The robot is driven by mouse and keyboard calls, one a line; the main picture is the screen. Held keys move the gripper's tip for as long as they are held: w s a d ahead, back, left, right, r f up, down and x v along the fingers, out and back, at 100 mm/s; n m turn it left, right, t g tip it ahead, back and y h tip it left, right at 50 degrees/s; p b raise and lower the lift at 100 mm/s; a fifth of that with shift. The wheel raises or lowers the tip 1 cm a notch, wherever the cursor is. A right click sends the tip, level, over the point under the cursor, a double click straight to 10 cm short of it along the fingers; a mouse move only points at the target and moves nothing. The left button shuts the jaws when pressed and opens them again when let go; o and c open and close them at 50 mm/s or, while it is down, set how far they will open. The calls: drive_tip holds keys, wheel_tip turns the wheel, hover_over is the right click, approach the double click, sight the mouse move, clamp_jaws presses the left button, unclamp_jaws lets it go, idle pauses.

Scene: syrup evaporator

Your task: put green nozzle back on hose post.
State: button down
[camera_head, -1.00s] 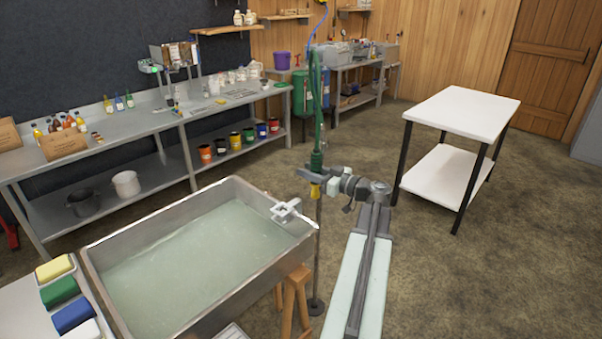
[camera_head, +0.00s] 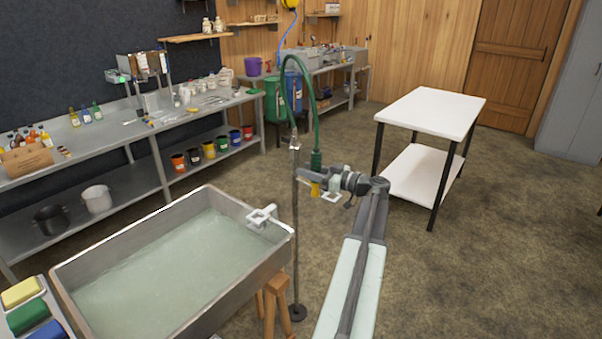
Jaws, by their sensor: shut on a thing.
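The green nozzle (camera_head: 316,160) is in my gripper (camera_head: 316,176), with its yellow tip (camera_head: 315,189) pointing down. My gripper is shut on it. The green hose (camera_head: 309,84) rises from the nozzle and arches over to the top of the hose post (camera_head: 295,210). The post is a thin upright grey pole on a round dark base. In the picture the nozzle is just right of the post, a little below its top. I cannot tell their difference in depth. A small white piece (camera_head: 332,197) shows just under my gripper, and I cannot tell what it belongs to.
A metal pan of pale liquid (camera_head: 70,272) stands left of the post on wooden legs, with a white bracket (camera_head: 262,216) on its rim. A white two-tier table (camera_head: 430,110) stands right. A long grey bench (camera_head: 100,140) lines the back wall. Floor between is clear.

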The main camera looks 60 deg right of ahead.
drive_tip(key=s+d, duration=0.3)
drive_tip(key=d, duration=0.2)
drive_tip(key=shift+s+d, duration=0.3)
drive_tip(key=shift+d, duration=0.05)
idle(0.3)
drive_tip(key=shift+f+b, duration=0.75)
drive_tip(key=shift+f, duration=0.1)
drive_tip(key=shift+f+b, duration=0.6)
drive_tip(key=shift+b, duration=0.1)
drive_tip(key=shift+f, duration=0.2)
drive_tip(key=shift+f+b, duration=0.3)
drive_tip(key=shift+b, duration=0.2)
drive_tip(key=shift+f, duration=0.1)
